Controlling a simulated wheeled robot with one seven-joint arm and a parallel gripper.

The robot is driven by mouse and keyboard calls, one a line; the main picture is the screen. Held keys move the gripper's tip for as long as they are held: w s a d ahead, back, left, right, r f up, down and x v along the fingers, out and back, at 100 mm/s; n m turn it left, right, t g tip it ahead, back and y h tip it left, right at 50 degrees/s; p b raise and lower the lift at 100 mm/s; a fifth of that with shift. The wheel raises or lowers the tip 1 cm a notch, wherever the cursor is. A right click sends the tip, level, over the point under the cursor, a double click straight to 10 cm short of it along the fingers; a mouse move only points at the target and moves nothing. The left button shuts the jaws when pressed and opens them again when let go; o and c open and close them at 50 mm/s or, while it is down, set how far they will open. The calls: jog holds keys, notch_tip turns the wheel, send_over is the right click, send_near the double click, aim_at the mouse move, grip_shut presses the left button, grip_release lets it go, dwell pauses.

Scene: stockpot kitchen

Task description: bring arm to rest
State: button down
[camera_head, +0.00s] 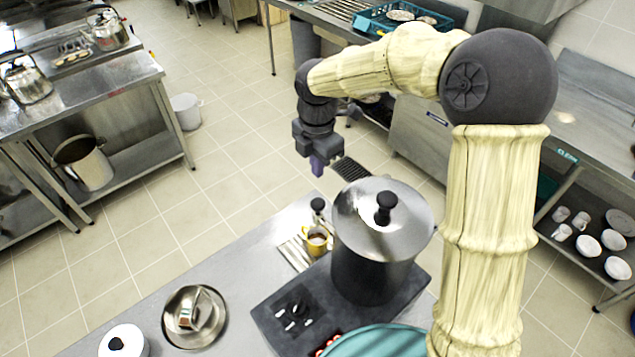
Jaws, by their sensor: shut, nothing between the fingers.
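My arm rises at the right and bends over toward the middle of the picture. My gripper (318,166) hangs at its end, pointing down, with purple fingertips close together. It is shut and empty, in the air above and behind the far end of the steel counter (235,262). It is apart from every object I see.
A large lidded stockpot (372,268) stands on a dark stove (270,318) near my arm. A steel bowl (170,335) with a metal cup sits at the left. Open tiled floor (215,170) lies beyond.

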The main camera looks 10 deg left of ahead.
notch_tip(320, 180, up, 2)
jog(key=shift+r, duration=0.15)
jog(key=shift+w, duration=0.1)
